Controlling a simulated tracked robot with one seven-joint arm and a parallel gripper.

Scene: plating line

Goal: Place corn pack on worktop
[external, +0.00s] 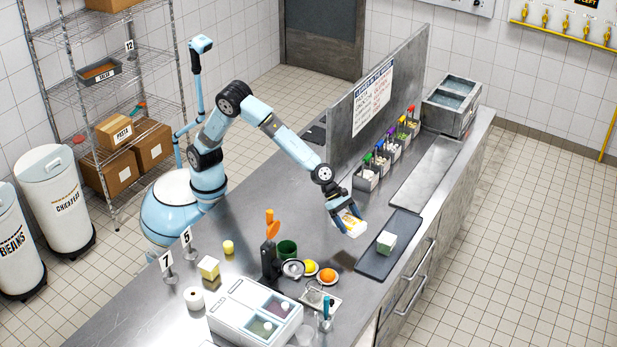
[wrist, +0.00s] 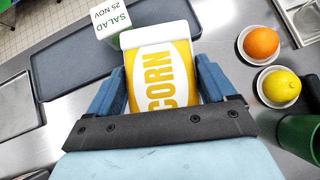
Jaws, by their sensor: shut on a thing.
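The corn pack (wrist: 160,72) is yellow and white with the word CORN on it. My gripper (wrist: 160,88) is shut on it, with one blue finger on each side. In the external view my gripper (external: 346,212) holds the corn pack (external: 352,223) over the steel worktop (external: 330,255), just left of a dark tray. I cannot tell whether the pack's lower end touches the worktop.
The dark tray (external: 373,265) holds a salad box (external: 386,242). An orange (external: 327,275), a lemon (external: 310,266) and a green cup (external: 287,249) stand nearer the front left. Small bins (external: 367,178) line the upright panel (external: 378,90). Bare worktop lies around the pack.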

